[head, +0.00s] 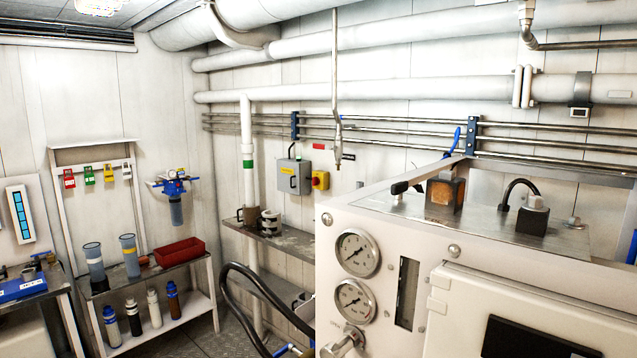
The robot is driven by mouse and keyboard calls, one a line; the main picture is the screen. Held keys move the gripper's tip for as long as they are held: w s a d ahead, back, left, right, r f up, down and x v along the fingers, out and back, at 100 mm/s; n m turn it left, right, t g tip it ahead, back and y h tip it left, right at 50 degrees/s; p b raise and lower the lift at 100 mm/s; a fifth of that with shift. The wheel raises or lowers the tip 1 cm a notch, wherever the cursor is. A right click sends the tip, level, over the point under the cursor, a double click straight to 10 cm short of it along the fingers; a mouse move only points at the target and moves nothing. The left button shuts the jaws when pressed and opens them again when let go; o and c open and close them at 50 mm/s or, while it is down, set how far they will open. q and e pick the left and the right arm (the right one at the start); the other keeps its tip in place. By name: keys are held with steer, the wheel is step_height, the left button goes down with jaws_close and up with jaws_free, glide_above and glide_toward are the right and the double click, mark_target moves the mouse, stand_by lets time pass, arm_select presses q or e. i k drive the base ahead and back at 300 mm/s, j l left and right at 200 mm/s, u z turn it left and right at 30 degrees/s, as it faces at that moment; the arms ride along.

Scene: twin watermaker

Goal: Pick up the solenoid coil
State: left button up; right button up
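Two block-shaped parts that could be the solenoid coil stand on the metal top of the white machine at the right of the head view. One is a dark block (533,217) with a grey cap and a black cable curving off its left side. The other is a brown-orange block (443,193) with a dark top, farther left. I cannot tell for certain which is the coil.
The white machine (345,217) carries two round gauges on its front. A low rail runs behind its metal top (480,222). A wall shelf (290,243) and a bench with a red tray (180,252) stand to the left. Pipes run along the back wall.

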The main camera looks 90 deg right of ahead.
mark_target(445, 192)
steer(key=z, duration=2.3)
